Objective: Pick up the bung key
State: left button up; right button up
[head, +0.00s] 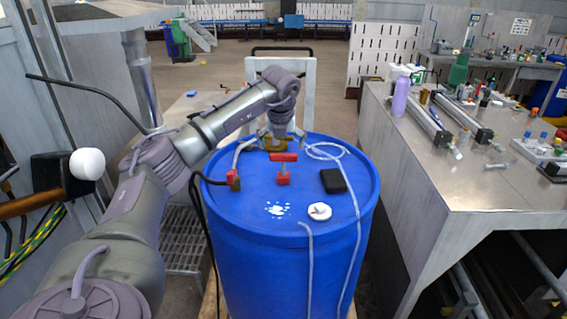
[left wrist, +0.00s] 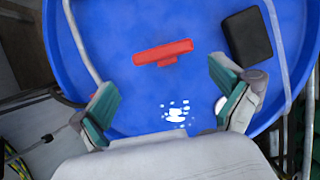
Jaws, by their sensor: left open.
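The bung key appears to be the red T-shaped piece (head: 284,157) on top of the blue drum (head: 258,235); its crossbar stands above a red lower part. In the left wrist view the red crossbar (left wrist: 163,52) lies slightly tilted, ahead of and between the fingers, apart from both. My left gripper (head: 281,139) is open and empty over the far part of the drum top, just behind the key in the head view. Its two teal finger pads (left wrist: 164,80) are spread wide. My right gripper is in neither view.
On the drum top are a black box (head: 333,181), a white round cap (head: 319,211), a clear tube (head: 355,200) and a red-ended hose (head: 233,179). A cluttered metal bench (head: 470,165) stands at the right. A white-backed cart (head: 309,90) is behind the drum.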

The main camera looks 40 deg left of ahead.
aim_at(283, 155)
pick_arm(q)
jog(key=shift+x, duration=0.9)
jog(key=shift+w+a+f+p, duration=0.1)
jog(key=shift+w+f+p, duration=0.2)
jog(key=shift+f+p, duration=0.25)
jog(key=p+x, duration=0.1)
jog(key=x, duration=0.2)
jog(key=shift+w+a+f+p, duration=0.15)
jog(key=shift+w+f+p, duration=0.1)
jog(key=shift+p, duration=0.15)
jog(key=shift+w+a+f, duration=0.1)
jog(key=shift+f, duration=0.25)
jog(key=shift+c, duration=0.3)
jog(key=shift+r, duration=0.1)
jog(key=c, duration=1.2)
jog(key=shift+c, duration=0.2)
